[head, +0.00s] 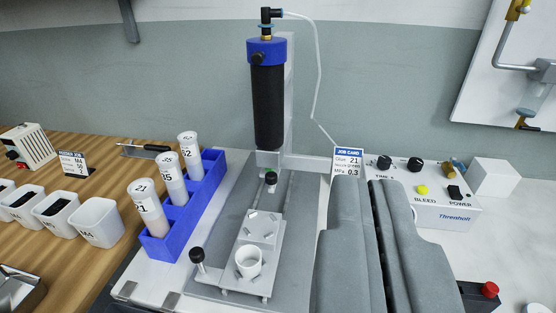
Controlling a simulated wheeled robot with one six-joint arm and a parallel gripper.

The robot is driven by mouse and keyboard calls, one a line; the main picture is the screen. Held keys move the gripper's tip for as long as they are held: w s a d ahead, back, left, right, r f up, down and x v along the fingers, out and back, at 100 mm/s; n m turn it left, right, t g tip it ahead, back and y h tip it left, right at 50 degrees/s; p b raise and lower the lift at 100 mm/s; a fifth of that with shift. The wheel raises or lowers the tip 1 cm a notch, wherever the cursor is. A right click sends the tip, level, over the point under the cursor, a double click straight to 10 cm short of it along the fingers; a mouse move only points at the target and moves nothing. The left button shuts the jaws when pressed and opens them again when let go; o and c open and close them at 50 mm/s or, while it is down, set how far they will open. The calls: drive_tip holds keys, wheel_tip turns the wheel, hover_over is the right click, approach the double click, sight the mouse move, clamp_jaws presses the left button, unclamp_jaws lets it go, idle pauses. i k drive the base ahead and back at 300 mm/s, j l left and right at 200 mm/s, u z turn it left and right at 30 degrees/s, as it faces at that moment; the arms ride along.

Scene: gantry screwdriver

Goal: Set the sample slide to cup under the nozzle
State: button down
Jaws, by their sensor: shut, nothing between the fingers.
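The sample slide (238,283) is a light grey carriage on the grey base below the dispenser. It carries a white open cup (249,262) at its near end and a square plate (260,229) with small marks behind it. A black-knobbed handle (197,255) stands at its left. The nozzle (270,181), dark with a green part, hangs below the black and blue cartridge (267,95). In the picture it lies above the plate's far side, with the cup nearer to me. My gripper (370,187) is shut and empty, right of the slide and apart from it.
A blue rack (187,213) with three labelled tubes stands left. White bins (97,222) sit on the wooden bench.

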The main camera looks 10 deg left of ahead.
sight(265, 231)
drive_tip(key=k+j, duration=0.3)
drive_tip(key=j, duration=0.25)
drive_tip(key=k+j+z, duration=0.5)
drive_tip(key=k+j, duration=0.5)
drive_tip(key=k, duration=0.05)
